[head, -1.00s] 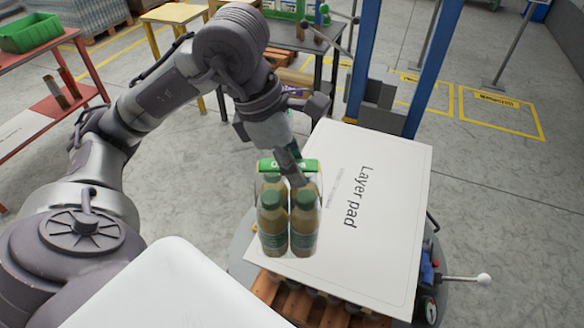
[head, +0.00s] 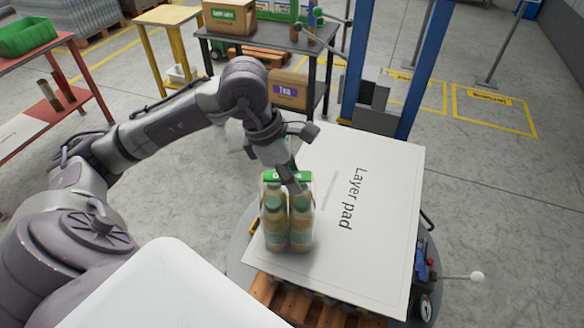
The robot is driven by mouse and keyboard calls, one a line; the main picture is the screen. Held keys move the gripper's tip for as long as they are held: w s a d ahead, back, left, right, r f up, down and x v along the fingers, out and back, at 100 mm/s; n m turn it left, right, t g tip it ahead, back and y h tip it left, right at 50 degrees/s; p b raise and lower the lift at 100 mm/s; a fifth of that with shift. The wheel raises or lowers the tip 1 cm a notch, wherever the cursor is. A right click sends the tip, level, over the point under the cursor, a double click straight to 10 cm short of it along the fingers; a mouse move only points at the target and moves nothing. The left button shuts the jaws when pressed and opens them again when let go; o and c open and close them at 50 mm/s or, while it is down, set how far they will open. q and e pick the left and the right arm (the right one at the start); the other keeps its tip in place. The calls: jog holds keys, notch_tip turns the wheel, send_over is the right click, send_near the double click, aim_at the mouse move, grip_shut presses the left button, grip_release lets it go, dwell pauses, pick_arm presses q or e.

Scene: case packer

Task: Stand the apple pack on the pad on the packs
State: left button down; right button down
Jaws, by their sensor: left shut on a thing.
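The apple pack (head: 288,226) is a wrapped group of bottles with green caps and a green top band. It is upright over the left part of the white layer pad (head: 375,215). My left gripper (head: 292,183) is shut on the pack at its top, and the fingers are partly hidden by the pack. I cannot tell whether the pack's base touches the pad. The pad lies over packs on a wooden pallet (head: 290,299); the packs under it are mostly hidden. My right gripper is not in view.
Blue posts (head: 426,70) stand just behind the pad. A dark table (head: 270,37) with a carton (head: 229,17) is at the back, and a Tea box (head: 288,89) is below it. A red table with a green bin (head: 25,36) is at the left. The pad's right side is clear.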

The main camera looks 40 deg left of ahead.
pick_arm(q)
jog(key=shift+r, duration=0.1)
jog(key=c, duration=0.9)
grip_release()
jog(key=shift+s, duration=0.1)
jog(key=shift+r, duration=0.1)
jog(key=b+v, duration=0.1)
jog(key=v, duration=1)
jog(key=shift+r, duration=0.35)
jog(key=shift+s, duration=0.1)
